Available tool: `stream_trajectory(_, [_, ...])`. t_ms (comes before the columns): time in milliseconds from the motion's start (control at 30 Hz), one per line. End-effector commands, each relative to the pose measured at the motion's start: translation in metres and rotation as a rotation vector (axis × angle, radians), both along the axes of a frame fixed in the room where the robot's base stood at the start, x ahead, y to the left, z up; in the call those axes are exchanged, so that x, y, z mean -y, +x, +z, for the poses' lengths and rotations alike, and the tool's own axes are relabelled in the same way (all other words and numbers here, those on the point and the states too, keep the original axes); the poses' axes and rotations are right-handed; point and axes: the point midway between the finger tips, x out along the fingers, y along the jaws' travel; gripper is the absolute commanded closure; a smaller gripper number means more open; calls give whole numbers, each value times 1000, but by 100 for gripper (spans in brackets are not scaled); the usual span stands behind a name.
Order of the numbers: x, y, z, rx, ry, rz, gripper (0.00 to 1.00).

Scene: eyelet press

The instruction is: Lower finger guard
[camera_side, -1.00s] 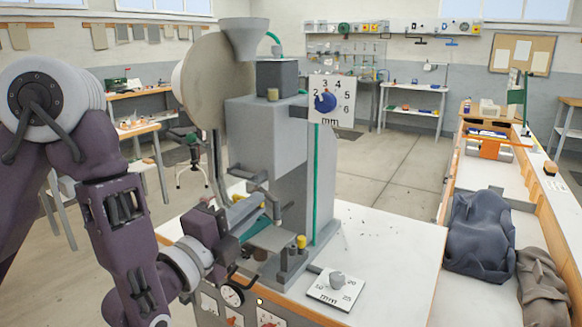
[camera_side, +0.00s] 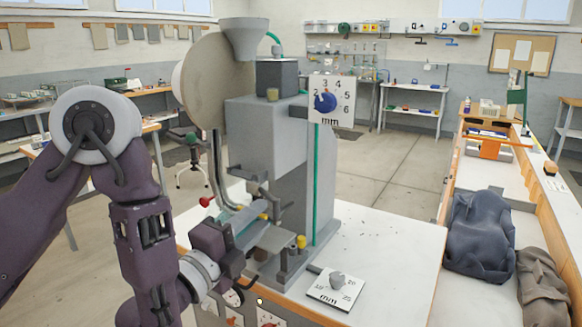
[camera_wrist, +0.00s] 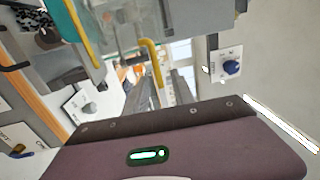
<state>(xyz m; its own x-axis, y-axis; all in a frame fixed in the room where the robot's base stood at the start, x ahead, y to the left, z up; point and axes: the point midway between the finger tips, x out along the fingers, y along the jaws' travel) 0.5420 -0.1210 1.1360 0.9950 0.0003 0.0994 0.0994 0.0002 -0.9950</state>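The finger guard seems to be the clear panel (camera_wrist: 115,32) with yellow edging, at the top of the wrist view near the press's working area. A bent yellow bar (camera_wrist: 154,58) hangs beside it. In the side view the guard is small and mostly hidden by the press parts and my gripper. My gripper (camera_side: 262,238) is at the front of the grey press (camera_side: 265,140), low by its working area. In the wrist view its grey fingers (camera_wrist: 163,88) look apart, with the yellow bar's lower end between them or just beyond. I cannot tell whether they touch it.
A numbered dial plate (camera_side: 332,100) is on the press. A second dial (camera_side: 335,287) lies at the table's front. A red knob (camera_side: 205,201) shows left of the press.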

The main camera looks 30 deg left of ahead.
Motion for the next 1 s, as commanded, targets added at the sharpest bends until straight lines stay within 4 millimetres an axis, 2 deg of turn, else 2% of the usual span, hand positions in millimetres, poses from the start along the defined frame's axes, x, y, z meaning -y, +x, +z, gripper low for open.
stream_trajectory(333, [3, -3, 0, 0, -1, -1, 66])
stream_trajectory(1000, [39, -58, 0, 0, 0, -1, 66])
